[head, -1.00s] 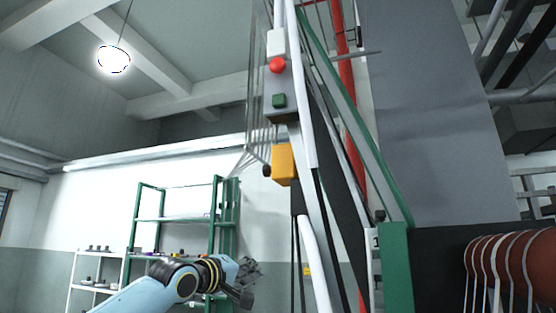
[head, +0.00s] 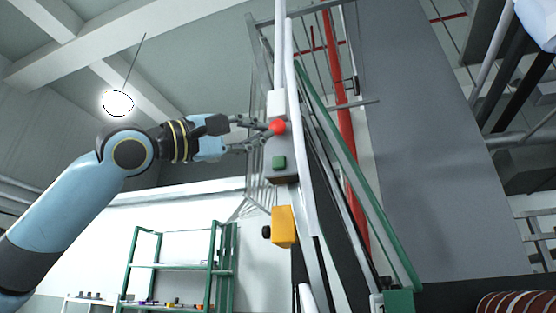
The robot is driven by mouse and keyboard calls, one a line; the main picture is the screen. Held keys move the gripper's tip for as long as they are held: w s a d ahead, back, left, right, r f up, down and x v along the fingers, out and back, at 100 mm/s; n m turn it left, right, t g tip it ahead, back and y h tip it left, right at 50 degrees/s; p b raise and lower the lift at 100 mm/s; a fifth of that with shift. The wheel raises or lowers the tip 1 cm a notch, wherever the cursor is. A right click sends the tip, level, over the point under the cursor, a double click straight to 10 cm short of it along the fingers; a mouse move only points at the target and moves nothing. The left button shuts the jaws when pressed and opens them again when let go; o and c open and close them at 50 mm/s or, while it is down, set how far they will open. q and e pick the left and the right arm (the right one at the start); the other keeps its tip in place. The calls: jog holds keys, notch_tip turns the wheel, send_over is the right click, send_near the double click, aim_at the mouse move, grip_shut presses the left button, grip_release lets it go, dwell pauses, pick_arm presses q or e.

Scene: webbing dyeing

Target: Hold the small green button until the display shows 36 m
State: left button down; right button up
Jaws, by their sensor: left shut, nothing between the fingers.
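The small green button (head: 279,162) is a square on a narrow grey control box (head: 283,178) fixed to the machine's upright. A round red button (head: 278,127) sits above it on the same box. My left gripper (head: 262,136) comes in from the left and is shut and empty. Its fingertips are beside the red button, above and left of the green one. I cannot tell whether they touch the box. The green button shows uncovered. No readable display shows. My right gripper is not in view.
A yellow box (head: 284,226) with a black knob hangs below the control box. White and green posts and a red pipe (head: 345,130) run close on the right. A green shelf rack (head: 180,266) stands behind. There is open air left of the control box.

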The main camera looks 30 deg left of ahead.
aim_at(274, 157)
pick_arm(q)
jog(key=shift+w, duration=0.15)
jog(key=w+p, duration=0.2)
jog(key=p, duration=0.1)
jog(key=w+a+p, duration=0.1)
jog(key=w+p, duration=0.2)
jog(key=w+a+p, duration=0.1)
jog(key=w+p, duration=0.2)
jog(key=shift+w+a, duration=0.1)
jog(key=shift+w, duration=0.15)
dwell(1.4)
jog(key=shift+w+p, duration=0.4)
jog(key=shift+p, duration=0.15)
